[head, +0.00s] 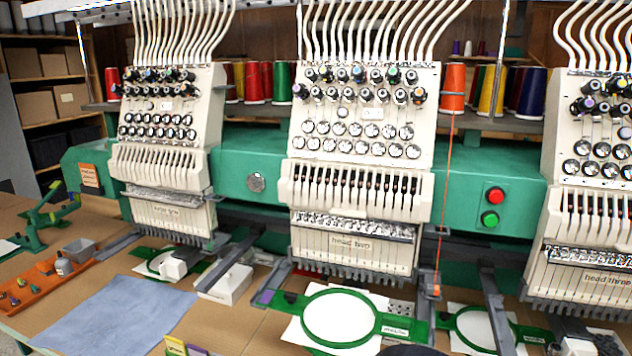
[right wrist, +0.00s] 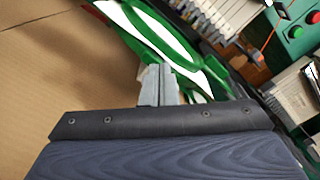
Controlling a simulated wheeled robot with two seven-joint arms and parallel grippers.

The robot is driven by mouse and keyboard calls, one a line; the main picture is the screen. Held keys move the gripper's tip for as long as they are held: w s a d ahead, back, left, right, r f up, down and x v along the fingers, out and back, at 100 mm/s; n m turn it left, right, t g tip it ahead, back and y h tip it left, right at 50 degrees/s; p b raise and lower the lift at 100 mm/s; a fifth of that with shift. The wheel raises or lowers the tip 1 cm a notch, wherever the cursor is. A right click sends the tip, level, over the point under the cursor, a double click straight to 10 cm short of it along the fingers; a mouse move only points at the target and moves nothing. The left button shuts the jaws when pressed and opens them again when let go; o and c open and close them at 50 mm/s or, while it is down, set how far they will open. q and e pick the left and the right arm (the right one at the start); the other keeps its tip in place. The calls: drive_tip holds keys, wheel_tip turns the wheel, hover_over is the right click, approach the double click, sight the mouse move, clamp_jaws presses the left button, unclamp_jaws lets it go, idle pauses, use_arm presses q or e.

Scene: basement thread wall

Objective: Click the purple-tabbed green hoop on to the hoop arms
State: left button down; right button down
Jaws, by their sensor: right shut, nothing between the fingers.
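The green hoop (head: 370,337) holds white cloth and lies below the middle machine head. A purple tab (head: 264,297) shows at its left end, by the grey left hoop arm (head: 274,280). The grey right hoop arm (head: 428,285) reaches down toward the hoop's labelled right end. I cannot tell whether either end is seated. In the right wrist view my right gripper (right wrist: 159,82) is shut and empty, its tips close to a green hoop frame (right wrist: 157,36); contact is unclear. A dark shape at the head view's bottom edge may be my right arm. My left gripper is not in view.
Other green hoops lie under the left head (head: 146,253) and toward the right head (head: 515,331). A blue cloth (head: 110,315), an orange tray (head: 40,290) and a white box (head: 230,285) occupy the table's left. An orange thread (head: 447,190) hangs beside the middle head.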

sight(326, 353)
idle(0.4)
drive_tip(key=shift+p+x, duration=0.45)
drive_tip(key=shift+x, duration=5.05)
drive_tip(key=shift+p+v, duration=0.35)
drive_tip(key=shift+v, duration=3.2)
